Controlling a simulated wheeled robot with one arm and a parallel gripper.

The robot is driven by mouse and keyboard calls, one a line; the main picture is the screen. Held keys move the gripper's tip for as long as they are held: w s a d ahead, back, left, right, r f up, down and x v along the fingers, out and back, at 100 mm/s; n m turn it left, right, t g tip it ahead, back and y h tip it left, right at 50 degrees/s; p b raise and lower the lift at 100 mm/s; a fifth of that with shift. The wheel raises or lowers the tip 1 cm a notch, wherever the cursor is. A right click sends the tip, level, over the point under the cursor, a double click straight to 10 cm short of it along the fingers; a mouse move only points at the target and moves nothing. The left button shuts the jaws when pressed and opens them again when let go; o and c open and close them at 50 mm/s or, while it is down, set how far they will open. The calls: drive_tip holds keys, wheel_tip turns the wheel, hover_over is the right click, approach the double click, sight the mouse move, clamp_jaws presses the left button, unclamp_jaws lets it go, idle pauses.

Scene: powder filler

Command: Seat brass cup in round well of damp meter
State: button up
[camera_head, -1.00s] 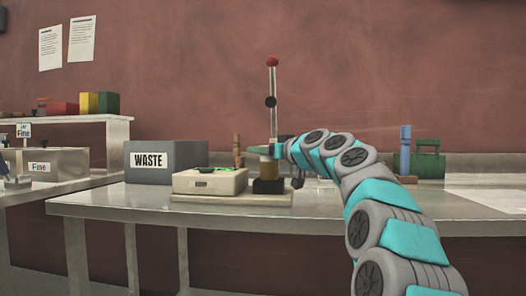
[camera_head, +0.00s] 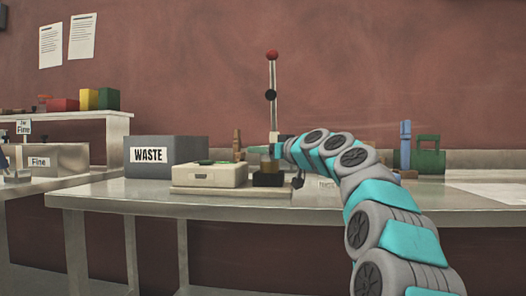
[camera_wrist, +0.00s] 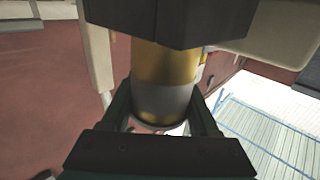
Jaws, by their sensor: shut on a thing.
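The brass cup (camera_wrist: 167,72), with a pale grey band, shows between my fingers in the wrist view. My gripper (camera_wrist: 165,110) is shut on it. A dark block (camera_wrist: 170,20) covers the cup's upper end in that view; I cannot tell whether they touch. In the head view a brass part (camera_head: 268,167) shows just above a black block (camera_head: 268,180) at the foot of the post, and my gripper (camera_head: 262,150) is there. A cream box (camera_head: 210,176) with a small front panel and green on top stands left of it, perhaps the damp meter. No round well is visible.
A post with a red ball (camera_head: 272,55) rises behind my gripper. A grey WASTE bin (camera_head: 165,158) stands at the left. A brown upright piece (camera_head: 237,143), a blue one (camera_head: 405,147) and a green case (camera_head: 431,155) stand farther back. The bench front (camera_head: 120,200) is clear.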

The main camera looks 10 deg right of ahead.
drive_tip(key=shift+f+b, duration=0.45)
drive_tip(key=shift+r, duration=0.1)
drive_tip(key=shift+r+p, duration=1.1)
drive_tip(key=shift+r, duration=0.55)
drive_tip(key=shift+f+b, duration=1.8)
drive_tip(key=shift+b, duration=0.65)
idle(1.1)
drive_tip(key=o, duration=1.5)
drive_tip(key=shift+b+v, duration=0.45)
drive_tip(key=shift+v, duration=3.5)
